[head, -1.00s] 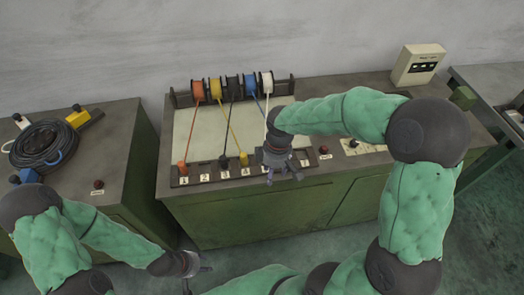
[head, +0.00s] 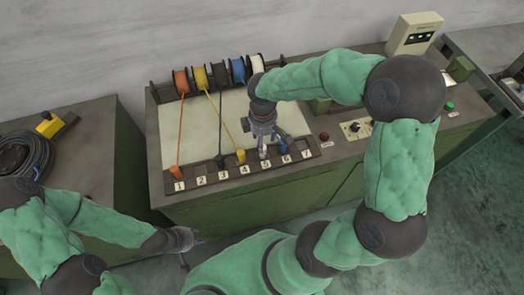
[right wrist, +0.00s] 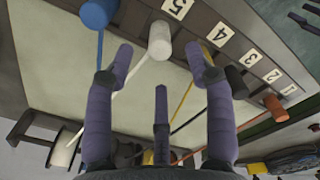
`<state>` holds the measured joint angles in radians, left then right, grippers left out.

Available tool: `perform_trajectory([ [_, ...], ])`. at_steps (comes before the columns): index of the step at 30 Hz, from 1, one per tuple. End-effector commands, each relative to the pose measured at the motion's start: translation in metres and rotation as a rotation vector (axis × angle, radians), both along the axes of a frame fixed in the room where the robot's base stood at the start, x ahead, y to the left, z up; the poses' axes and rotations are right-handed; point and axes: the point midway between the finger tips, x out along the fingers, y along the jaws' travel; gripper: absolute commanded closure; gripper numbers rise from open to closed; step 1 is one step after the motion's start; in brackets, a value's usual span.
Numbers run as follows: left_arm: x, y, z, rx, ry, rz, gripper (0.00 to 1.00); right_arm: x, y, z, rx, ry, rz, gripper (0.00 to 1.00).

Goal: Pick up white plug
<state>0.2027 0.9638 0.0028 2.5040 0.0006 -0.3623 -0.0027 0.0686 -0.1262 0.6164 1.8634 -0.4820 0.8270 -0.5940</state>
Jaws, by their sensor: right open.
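The white plug (head: 263,152) stands at the row's label 5, with a white cord running back from it. In the right wrist view the white plug (right wrist: 160,40) lies between and just beyond the fingertips. My right gripper (head: 265,141) is over the board close behind the plug; its fingers (right wrist: 160,62) are spread and empty. I cannot tell in the head view whether a finger touches the plug. My left gripper (head: 186,255) hangs low in front of the bench, small and partly seen, with nothing visible in it.
A blue plug (head: 284,147) stands close right of the white one; yellow (head: 240,155), black (head: 220,161) and orange (head: 174,171) plugs stand to the left. Cords run to spools (head: 218,76) at the back. A red button (head: 324,136) sits right of the row.

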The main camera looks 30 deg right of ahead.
Motion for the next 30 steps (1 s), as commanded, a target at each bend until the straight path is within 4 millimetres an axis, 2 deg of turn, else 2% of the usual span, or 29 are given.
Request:
perform_trajectory([
  [8,0.001,0.000,-0.006,0.000,-0.001,0.000,0.60,0.000,0.000,-0.016,0.000,0.000,0.000,0.46],
  [16,0.001,0.000,-0.021,0.000,-0.001,0.000,0.60,0.000,0.000,-0.053,0.001,0.001,0.000,0.46],
  [24,0.001,0.000,-0.021,0.000,-0.001,0.000,0.60,0.000,0.000,-0.057,0.000,-0.001,0.000,0.46],
  [25,0.001,0.000,-0.021,0.000,-0.001,0.000,0.60,0.000,0.000,-0.057,0.000,-0.001,0.000,0.48],
  [26,0.001,0.000,-0.021,0.000,-0.001,0.000,0.60,0.000,0.000,-0.057,0.000,-0.001,0.000,0.57],
  [30,0.001,0.000,-0.021,0.000,-0.001,0.000,0.60,0.000,0.000,-0.057,0.000,-0.001,0.000,0.96],
])
